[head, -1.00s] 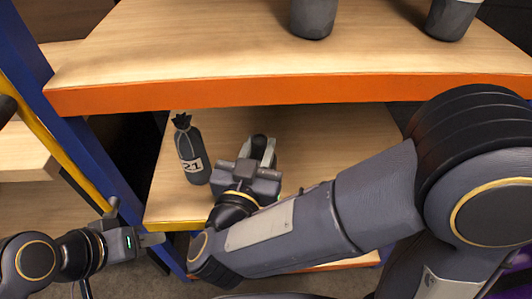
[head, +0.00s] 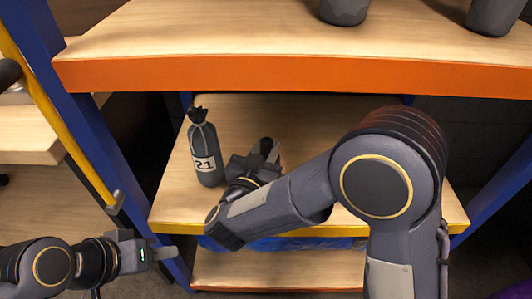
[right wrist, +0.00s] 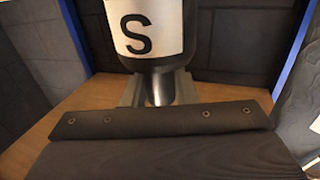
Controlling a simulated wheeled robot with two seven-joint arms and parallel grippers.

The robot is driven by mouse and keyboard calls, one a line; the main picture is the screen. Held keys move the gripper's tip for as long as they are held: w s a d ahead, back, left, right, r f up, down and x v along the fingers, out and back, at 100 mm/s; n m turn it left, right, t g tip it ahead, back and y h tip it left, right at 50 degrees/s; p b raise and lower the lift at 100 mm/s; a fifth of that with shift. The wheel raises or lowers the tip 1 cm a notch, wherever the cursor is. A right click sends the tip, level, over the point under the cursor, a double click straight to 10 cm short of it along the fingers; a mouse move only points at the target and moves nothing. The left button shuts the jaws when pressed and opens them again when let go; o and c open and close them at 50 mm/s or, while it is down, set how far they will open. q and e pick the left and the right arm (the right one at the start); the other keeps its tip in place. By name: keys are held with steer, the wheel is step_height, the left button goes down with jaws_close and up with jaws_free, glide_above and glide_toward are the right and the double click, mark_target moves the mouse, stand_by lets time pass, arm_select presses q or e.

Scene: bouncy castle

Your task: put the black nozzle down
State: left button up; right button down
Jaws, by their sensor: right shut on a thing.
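The black nozzle (right wrist: 158,52) shows in the right wrist view as a dark piece with a white band lettered S, narrowing to a glossy black lower end. My right gripper (right wrist: 158,92) is shut on that lower end. In the head view my right gripper (head: 258,162) is over the middle shelf (head: 330,185), with the dark top of the nozzle (head: 266,147) between its fingers. I cannot tell whether the nozzle touches the board. My left gripper (head: 160,253) is off the shelf's front left corner; its jaw opening is not clear.
A grey tied bag (head: 205,150) marked 21 stands left of my right gripper. An upper shelf (head: 250,74) with an orange edge overhangs, holding two dark containers (head: 344,8). Blue posts (head: 95,130) flank the shelves. The middle shelf's right side looks clear.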

steer(key=shift+f, duration=0.15)
steer(key=c, duration=1.2)
jaws_free()
steer(key=shift+o, duration=0.2)
steer(key=shift+r, duration=0.35)
steer(key=p+v, duration=0.2)
steer(key=v, duration=1)
steer(key=shift+f, duration=0.15)
